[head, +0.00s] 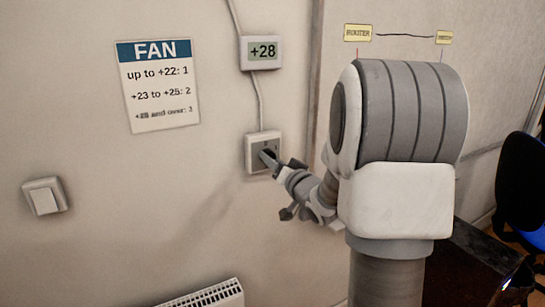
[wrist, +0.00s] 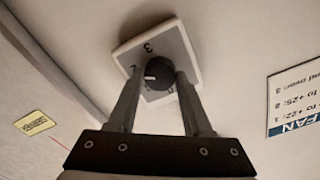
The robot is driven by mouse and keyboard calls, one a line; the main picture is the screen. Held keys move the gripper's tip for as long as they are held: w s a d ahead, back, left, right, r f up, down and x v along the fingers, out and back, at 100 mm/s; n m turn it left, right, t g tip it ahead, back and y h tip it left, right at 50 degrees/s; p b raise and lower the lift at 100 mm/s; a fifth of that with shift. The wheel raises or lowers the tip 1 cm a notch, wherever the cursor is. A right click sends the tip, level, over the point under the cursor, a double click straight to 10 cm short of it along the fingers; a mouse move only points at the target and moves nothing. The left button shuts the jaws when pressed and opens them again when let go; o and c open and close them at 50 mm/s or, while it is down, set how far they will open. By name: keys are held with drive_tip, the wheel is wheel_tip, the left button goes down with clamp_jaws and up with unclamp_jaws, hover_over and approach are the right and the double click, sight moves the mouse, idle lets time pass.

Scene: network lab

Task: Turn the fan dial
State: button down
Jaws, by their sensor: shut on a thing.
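The fan dial is a dark round knob (wrist: 158,72) on a white square wall plate (wrist: 184,50); the plate also shows in the head view (head: 250,143). My gripper (wrist: 161,76) is shut on the knob, one finger on each side. A 3 shows on the plate, upside down in the wrist view; the other marks are partly hidden by the fingers. A small white mark on the knob points left and slightly down in the wrist view. The wall display (head: 262,51) reads +28. The FAN sign (head: 158,88) gives 3 for the highest range.
A light switch (head: 44,197) is on the wall at left. A white radiator (head: 208,296) is low on the wall. A cable joins the display to the dial plate. Yellow labels (head: 358,33) are at upper right. A blue chair (head: 524,190) stands at the right edge.

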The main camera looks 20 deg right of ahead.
drive_tip(key=m+p, duration=0.6)
drive_tip(key=m, duration=0.6)
idle(0.5)
drive_tip(key=shift+c, duration=1.6)
unclamp_jaws()
